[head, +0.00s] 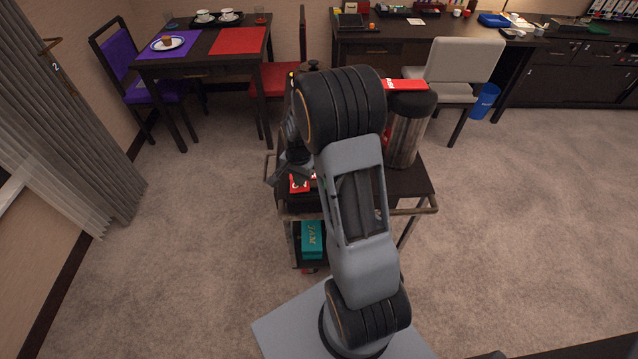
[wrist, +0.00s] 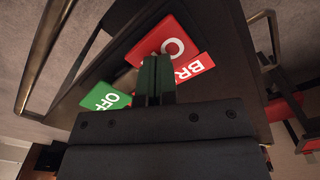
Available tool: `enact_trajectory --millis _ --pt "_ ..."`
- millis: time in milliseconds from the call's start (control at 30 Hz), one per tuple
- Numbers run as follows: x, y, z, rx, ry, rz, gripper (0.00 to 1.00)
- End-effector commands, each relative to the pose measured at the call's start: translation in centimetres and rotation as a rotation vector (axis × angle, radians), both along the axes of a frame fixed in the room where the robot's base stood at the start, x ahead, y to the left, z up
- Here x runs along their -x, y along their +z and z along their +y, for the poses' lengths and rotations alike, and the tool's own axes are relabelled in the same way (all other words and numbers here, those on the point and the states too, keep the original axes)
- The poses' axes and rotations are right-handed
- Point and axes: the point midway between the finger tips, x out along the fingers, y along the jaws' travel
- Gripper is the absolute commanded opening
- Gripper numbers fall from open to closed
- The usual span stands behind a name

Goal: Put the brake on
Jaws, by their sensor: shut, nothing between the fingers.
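The cart (head: 420,181) stands in front of me. Part of the red marking (head: 298,184) shows in the head view beside my arm. My gripper (wrist: 153,82) is shut and empty, its fingertips in front of the labels, between green and red. Whether the fingers touch anything cannot be told. The fingers hide part of the labels; no separate brake lever can be made out clearly.
A tall steel container (head: 405,135) with a dark lid stands on the cart's right side. A teal box (head: 312,240) sits on the lower shelf. A metal rail (wrist: 38,62) edges the cart. Tables and chairs stand behind; carpet is clear at both sides.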

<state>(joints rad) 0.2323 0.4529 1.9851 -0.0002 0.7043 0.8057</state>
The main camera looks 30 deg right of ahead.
Motion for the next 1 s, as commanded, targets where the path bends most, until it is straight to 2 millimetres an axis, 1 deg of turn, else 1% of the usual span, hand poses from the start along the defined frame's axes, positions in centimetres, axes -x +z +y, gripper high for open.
enact_trajectory --millis 267,800,900,1000 --pt "0.0 1.7 0.0 0.000 0.000 -0.001 0.00" --pt "0.0 6.3 0.0 0.000 0.000 -0.001 0.00" --pt "0.0 6.9 0.0 0.000 0.000 -0.001 0.00" --pt "0.0 7.1 0.0 -0.001 0.000 -0.001 0.00"
